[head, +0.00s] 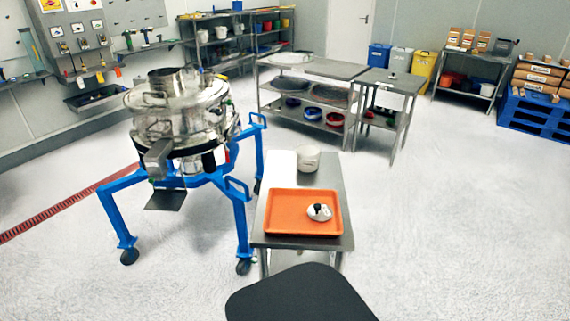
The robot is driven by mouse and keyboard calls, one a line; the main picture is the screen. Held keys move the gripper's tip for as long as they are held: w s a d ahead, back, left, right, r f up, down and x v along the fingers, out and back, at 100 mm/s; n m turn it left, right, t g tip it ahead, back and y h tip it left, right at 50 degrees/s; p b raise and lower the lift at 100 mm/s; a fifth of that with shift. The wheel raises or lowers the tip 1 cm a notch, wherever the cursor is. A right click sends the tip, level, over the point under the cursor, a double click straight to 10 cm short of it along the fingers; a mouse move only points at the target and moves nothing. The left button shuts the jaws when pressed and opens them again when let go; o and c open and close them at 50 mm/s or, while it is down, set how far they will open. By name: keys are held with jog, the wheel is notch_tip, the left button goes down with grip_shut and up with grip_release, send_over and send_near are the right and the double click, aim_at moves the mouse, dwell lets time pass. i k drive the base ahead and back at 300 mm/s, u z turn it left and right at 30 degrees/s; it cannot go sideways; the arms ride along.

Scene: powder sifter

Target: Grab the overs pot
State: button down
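A white, round pot (308,159), which looks like the overs pot, stands upright at the far end of a small steel table (335,170). I see no label on it that I can read. An orange tray (283,233) lies on the near part of the same table, apart from the pot. A small white round piece with a black knob (318,211) sits on the tray towards its right side. My gripper is not in view.
A steel sifter (180,120) on a blue wheeled frame (236,190) stands close to the table's left. Steel benches (340,70) with bowls stand behind. Blue pallets with boxes (535,105) are at far right. The floor right of the table is clear.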

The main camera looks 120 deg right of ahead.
aim_at(308, 154)
jog(key=u, duration=0.05)
jog(key=i, duration=0.5)
jog(key=z, duration=2.85)
jog(key=i, duration=0.1)
jog(key=z, duration=1.65)
